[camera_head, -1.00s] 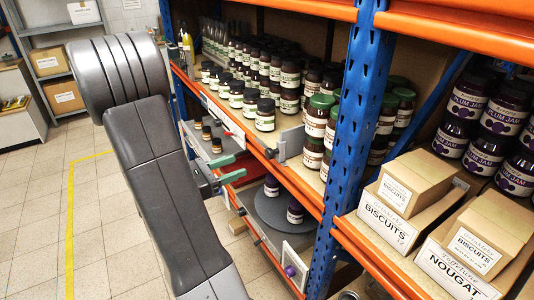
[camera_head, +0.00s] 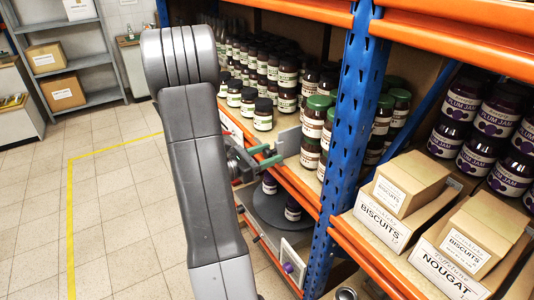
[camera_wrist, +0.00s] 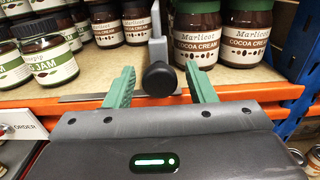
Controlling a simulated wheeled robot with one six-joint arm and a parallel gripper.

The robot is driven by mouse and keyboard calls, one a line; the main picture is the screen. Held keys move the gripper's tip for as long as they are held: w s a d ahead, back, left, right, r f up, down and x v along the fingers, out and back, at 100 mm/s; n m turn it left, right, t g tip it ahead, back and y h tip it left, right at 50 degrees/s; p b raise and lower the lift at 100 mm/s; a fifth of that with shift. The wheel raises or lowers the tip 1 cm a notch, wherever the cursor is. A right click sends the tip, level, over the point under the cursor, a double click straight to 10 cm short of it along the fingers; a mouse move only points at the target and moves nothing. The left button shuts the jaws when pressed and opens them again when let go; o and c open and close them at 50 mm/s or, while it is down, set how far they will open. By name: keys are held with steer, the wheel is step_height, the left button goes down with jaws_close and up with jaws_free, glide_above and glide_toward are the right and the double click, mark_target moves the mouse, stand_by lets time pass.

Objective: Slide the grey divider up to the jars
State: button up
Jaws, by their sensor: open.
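The grey divider (camera_head: 288,143) stands upright at the front of the jar shelf. In the wrist view its thin plate (camera_wrist: 157,28) rises behind a round black knob (camera_wrist: 159,79). My gripper (camera_wrist: 160,70) is open, with one green finger on each side of the knob and gaps visible. The head view shows my gripper (camera_head: 272,154) at the shelf edge, in front of the divider. Green-lidded cocoa cream jars (camera_wrist: 197,35) stand close to the right of the divider. Dark jars (camera_wrist: 106,26) and green-labelled jam jars (camera_wrist: 46,50) stand to its left.
A blue rack post (camera_head: 345,130) stands right of the divider. An orange beam (camera_wrist: 60,104) runs along the shelf front. Below are a grey turntable (camera_head: 272,207) with jars and a white framed panel (camera_head: 291,258).

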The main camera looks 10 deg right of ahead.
steer(key=shift+d, duration=0.1)
jaws_close()
steer(key=w+a, duration=0.4)
steer(key=w, duration=0.8)
steer(key=shift+w+a+b, duration=0.25)
steer(key=shift+a+b, duration=0.05)
steer(key=shift+r, duration=0.1)
steer(key=shift+c, duration=1.1)
jaws_free()
steer(key=shift+o, duration=1.1)
steer(key=shift+w+a, duration=0.1)
steer(key=shift+w, duration=0.05)
